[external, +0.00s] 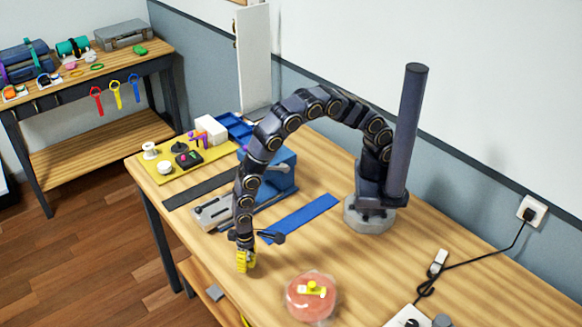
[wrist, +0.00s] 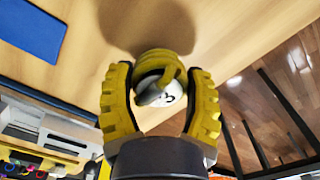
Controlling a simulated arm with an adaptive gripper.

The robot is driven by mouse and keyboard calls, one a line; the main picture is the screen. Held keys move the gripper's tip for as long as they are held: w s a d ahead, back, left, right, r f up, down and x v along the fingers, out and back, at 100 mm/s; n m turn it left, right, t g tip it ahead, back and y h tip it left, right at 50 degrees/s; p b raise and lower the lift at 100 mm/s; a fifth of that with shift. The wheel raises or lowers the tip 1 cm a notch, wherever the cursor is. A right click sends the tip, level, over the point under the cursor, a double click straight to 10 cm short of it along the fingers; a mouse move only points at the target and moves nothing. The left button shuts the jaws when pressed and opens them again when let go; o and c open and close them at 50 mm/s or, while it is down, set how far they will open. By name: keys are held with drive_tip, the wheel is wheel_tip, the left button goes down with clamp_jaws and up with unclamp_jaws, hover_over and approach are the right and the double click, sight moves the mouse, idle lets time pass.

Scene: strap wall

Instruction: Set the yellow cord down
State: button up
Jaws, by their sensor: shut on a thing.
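My gripper (external: 246,262) points down over the front left edge area of the wooden table (external: 400,250). In the wrist view its yellow ribbed fingers (wrist: 160,80) are closed on a yellow cord (wrist: 158,60), which looks like a rounded bundle. A white piece with a dark mark (wrist: 172,88) shows with the cord between the fingers. A shadow falls on the table by the cord; I cannot tell whether they touch. In the external view the cord is hard to tell from the yellow fingers.
A round reddish dish (external: 311,299) with a yellow item stands right of my gripper. A yellow board (external: 165,176) holds several small items. A white power strip (external: 408,317) is at the front right.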

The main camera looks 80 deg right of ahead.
drive_tip(key=shift+f, duration=0.7)
drive_tip(key=shift+f, duration=0.1)
drive_tip(key=o, duration=1.1)
